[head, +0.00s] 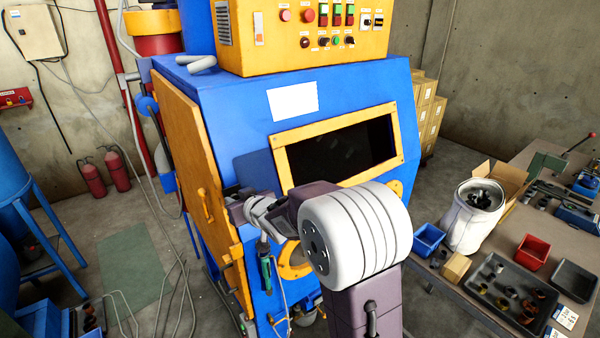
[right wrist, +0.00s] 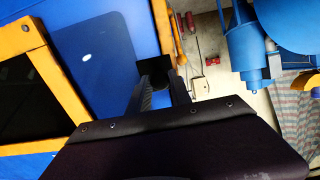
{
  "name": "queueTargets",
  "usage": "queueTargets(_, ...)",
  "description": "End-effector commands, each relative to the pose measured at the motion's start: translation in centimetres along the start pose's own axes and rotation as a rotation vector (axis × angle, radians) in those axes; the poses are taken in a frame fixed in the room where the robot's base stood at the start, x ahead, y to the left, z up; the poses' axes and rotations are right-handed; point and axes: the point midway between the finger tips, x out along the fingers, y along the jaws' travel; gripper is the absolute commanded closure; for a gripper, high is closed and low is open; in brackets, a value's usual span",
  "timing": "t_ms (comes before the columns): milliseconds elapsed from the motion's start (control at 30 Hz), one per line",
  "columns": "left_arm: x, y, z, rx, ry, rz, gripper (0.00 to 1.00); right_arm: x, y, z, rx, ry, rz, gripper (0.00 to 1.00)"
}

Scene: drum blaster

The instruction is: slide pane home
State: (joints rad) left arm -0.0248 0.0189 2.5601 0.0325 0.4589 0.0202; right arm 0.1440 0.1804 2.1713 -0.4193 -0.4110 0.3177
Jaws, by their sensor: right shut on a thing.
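The orange window frame (head: 340,140) is on the sloped front of the blue blasting cabinet (head: 235,115), and its opening is dark inside. A darker, see-through sheet (head: 262,170), which looks like the pane, sticks out from the left side of the frame. In the right wrist view this dark blue pane (right wrist: 95,75) lies beside the orange frame (right wrist: 50,75). My right gripper (head: 235,197) is left of the frame. In the right wrist view its jaws (right wrist: 155,80) are shut on a black block, apparently the pane's outer end. My left gripper is not in view.
An orange door (head: 195,160) stands close on the left of the gripper. A teal-handled tool (head: 266,270) hangs below it. At the right, a table holds a red bin (head: 533,252), a blue bin (head: 428,239) and a white drum (head: 470,220).

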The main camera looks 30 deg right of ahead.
Motion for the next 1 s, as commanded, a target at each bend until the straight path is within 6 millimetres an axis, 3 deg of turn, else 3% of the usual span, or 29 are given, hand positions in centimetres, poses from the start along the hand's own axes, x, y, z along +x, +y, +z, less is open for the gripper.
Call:
queueTargets(100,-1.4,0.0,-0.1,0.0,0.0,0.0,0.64,-0.2,1.1,-0.5,0.002,0.001,0.002,1.0)
queueTargets(600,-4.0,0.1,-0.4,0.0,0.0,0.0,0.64,-0.3,4.8,-0.4,0.001,0.002,0.001,1.0)
queueTargets(1000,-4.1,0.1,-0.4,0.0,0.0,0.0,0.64,-0.2,5.3,-0.2,0.001,0.002,0.0,1.0)
